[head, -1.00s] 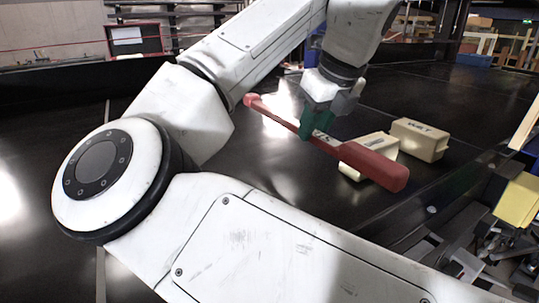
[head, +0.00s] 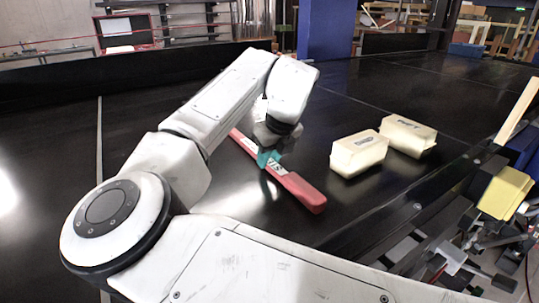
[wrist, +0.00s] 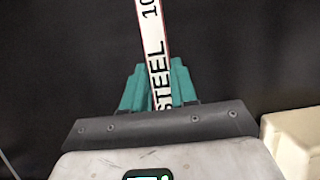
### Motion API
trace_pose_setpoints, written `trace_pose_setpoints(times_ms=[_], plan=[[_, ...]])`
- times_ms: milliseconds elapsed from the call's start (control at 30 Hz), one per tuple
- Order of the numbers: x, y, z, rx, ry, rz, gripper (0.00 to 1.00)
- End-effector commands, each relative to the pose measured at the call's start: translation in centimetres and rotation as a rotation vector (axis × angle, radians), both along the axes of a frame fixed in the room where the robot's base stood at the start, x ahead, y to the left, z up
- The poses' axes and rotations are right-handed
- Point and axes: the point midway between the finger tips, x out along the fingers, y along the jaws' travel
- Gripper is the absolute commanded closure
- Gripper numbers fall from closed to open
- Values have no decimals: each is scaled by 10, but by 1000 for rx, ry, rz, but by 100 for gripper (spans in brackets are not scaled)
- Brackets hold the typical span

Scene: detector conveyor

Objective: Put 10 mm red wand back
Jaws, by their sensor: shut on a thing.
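The red wand (head: 302,191) has a white label strip along its face and a thick red end toward the lower right. In the wrist view the wand (wrist: 150,40) runs up and away, and its label reads "STEEL" with "10" farther along. My gripper (head: 268,159), with teal fingers, is shut around the wand near its middle. The fingers (wrist: 159,85) also show on both sides of the wand in the wrist view. The wand is low over the black belt (head: 240,205); I cannot tell whether it touches.
Two cream lidded boxes, a nearer one (head: 358,157) and a farther one (head: 408,138), stand on the belt right of the wand. A yellow block (head: 505,193) and cluttered metal parts lie beyond the belt's right edge. The belt left of my arm is clear.

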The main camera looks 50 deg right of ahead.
Motion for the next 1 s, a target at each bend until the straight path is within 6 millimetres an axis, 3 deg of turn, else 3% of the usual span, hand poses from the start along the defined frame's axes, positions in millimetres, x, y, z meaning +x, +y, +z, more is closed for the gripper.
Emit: trace_pose_setpoints(times_ms=[367,400,633,1000], plan=[[0,0,-5,-3,-1,0,100],[0,0,-5,-1,-2,0,70],[0,0,-5,-2,-2,1,48],[-2,0,2,-1,-2,0,47]])
